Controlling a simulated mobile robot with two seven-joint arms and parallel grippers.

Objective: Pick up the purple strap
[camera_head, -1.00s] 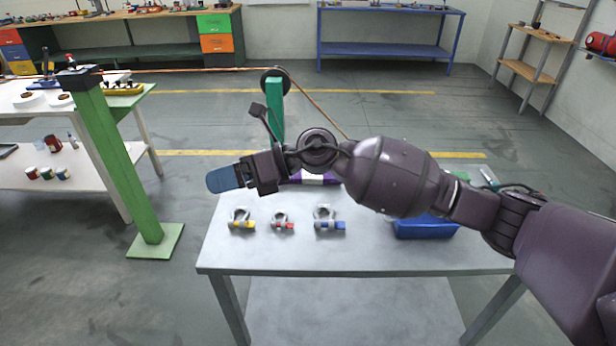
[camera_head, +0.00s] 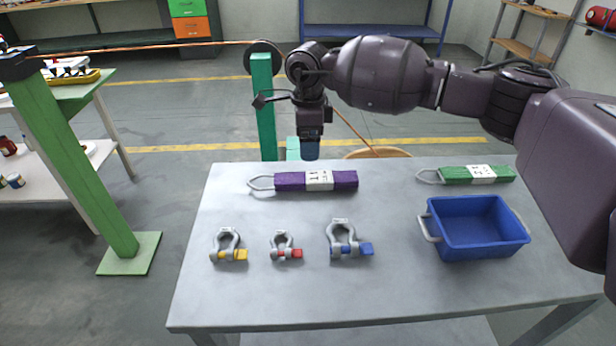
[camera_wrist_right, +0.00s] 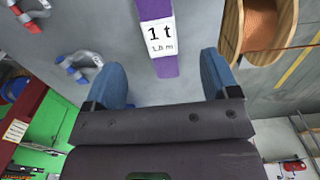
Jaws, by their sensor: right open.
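The purple strap (camera_head: 290,181) lies folded on the grey table, with a white label around its middle and a pale loop at its left end. In the right wrist view the strap (camera_wrist_right: 157,10) shows its label reading 1 t and lies between the two fingers, beyond their tips. My right gripper (camera_head: 310,152) points down above the strap's labelled part, near the table's far edge. Its blue fingers (camera_wrist_right: 165,75) are spread apart and nothing is between them. My left gripper is not in view.
Shackles with yellow (camera_head: 228,246), red (camera_head: 286,247) and blue (camera_head: 347,241) pins lie in front of the strap. A blue bin (camera_head: 478,246) stands at the right, with a green strap (camera_head: 478,174) behind it. A green post (camera_head: 263,105) stands behind the table (camera_head: 270,300).

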